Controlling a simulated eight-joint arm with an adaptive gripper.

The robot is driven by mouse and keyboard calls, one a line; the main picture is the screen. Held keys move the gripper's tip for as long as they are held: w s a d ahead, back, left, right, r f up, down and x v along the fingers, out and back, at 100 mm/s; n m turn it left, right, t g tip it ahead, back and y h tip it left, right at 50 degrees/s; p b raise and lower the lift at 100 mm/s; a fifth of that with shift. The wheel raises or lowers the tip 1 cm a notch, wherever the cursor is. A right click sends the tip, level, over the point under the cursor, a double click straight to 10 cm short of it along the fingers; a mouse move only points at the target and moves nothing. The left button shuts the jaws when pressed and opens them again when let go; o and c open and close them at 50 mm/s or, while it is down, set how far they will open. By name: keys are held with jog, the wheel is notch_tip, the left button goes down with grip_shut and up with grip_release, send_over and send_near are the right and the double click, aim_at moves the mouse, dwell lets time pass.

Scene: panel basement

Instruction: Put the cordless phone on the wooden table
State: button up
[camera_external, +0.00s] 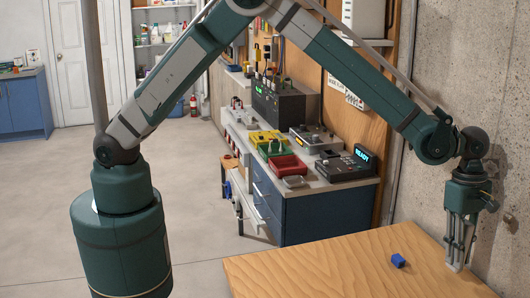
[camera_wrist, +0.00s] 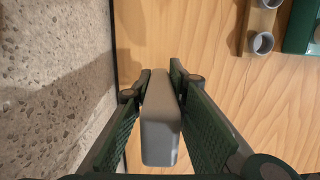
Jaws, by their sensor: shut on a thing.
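The wooden table (camera_external: 320,268) has a light-brown grained top and stands at the lower right of the external view. It also fills much of the wrist view (camera_wrist: 230,110). My gripper (camera_external: 458,245) points down at the table's far right corner, close to the concrete wall. In the wrist view, my gripper (camera_wrist: 165,95) has its two fingers on either side of a grey, rounded, oblong block, which I take as the cordless phone (camera_wrist: 160,135). The phone (camera_external: 454,264) stands upright, low over the tabletop. I cannot tell whether it touches the table.
The concrete wall (camera_external: 470,80) rises close on the right. A workbench (camera_external: 320,210) with several devices stands behind the table. The table's left part is clear.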

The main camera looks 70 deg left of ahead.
jog(key=shift+f, duration=1.85)
jog(key=shift+f, duration=0.15)
jog(key=o, duration=1)
jog(key=r, duration=0.4)
jog(key=a+r, duration=0.1)
jog(key=r, duration=0.7)
jog(key=shift+a+r, duration=0.1)
jog(key=shift+a, duration=0.3)
